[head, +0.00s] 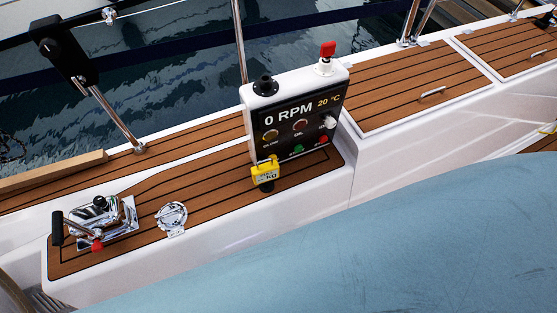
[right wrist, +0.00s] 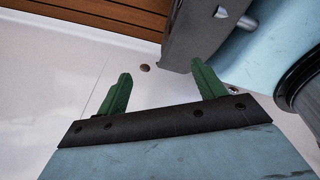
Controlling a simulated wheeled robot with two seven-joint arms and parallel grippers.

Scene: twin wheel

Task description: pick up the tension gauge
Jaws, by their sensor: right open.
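The tension gauge appears to be the small yellow device (head: 265,173) with a dark display and a black lower end. In the head view it is at the front foot of the control panel, on the teak-topped seat. Whether it stands free or touches the panel I cannot tell. My right gripper (right wrist: 158,88) shows in the right wrist view, with two green fingers apart and nothing between them. It is over a white surface, and the yellow device is not in that view. Neither gripper shows in the head view.
The control panel (head: 295,112) reads 0 RPM, with a red-topped knob above. A chrome winch-like fitting (head: 101,220) with a black handle and a round chrome fitting (head: 172,216) are to the left. A dark grey box-like part (right wrist: 205,35) is close beyond my right fingers.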

